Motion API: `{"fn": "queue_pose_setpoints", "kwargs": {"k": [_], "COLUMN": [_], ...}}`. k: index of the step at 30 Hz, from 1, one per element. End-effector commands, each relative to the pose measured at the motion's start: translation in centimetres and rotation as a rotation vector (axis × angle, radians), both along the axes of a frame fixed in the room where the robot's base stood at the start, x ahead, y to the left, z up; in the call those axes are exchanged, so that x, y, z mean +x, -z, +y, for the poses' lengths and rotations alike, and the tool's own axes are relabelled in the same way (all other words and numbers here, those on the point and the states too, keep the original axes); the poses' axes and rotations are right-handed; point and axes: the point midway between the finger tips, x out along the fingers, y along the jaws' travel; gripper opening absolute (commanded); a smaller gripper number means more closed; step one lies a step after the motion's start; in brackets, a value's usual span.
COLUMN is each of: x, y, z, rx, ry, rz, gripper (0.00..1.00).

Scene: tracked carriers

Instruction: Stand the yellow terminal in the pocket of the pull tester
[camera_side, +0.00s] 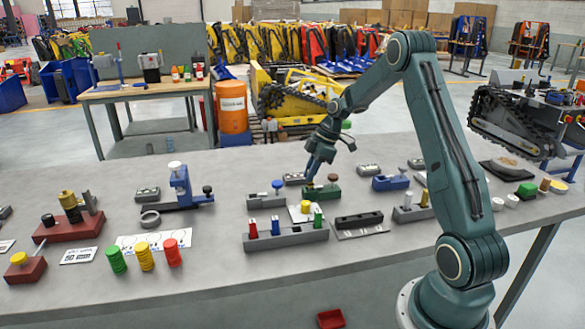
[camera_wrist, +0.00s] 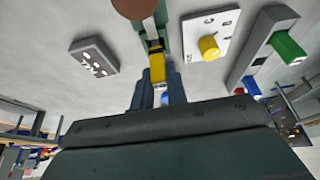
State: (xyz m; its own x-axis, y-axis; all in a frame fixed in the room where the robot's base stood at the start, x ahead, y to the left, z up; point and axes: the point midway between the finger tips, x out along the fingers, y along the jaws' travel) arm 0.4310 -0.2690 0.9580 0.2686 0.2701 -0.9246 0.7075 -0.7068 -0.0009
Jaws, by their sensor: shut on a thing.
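My gripper (camera_wrist: 166,88) is shut on the yellow terminal (camera_wrist: 157,68), which shows between the fingertips in the wrist view. In the side view my gripper (camera_side: 312,182) is low over a green fixture with a brown knob, which looks like the pull tester (camera_side: 325,193). In the wrist view the tester (camera_wrist: 162,25) lies just beyond the terminal, in line with it, and its brown knob (camera_wrist: 132,8) is at the top edge. I cannot tell whether the terminal's lower end is inside the pocket. In the side view the fingers hide the terminal.
A grey rack (camera_side: 287,240) holds red, blue and green terminals in front of the tester. A white card with a yellow round piece (camera_wrist: 208,47) lies beside the tester. A grey block (camera_wrist: 94,57) and a dark block (camera_side: 359,220) are close by.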

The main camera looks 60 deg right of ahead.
Motion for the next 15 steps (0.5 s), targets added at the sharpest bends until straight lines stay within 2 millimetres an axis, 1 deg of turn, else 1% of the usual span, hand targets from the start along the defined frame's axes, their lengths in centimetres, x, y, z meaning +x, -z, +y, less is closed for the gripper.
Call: {"fn": "queue_pose_setpoints", "kwargs": {"k": [15], "x": [-0.01], "y": [0.53], "z": [0.02], "rx": [0.001], "ry": [0.000], "rz": [0.001], "gripper": [0.00]}}
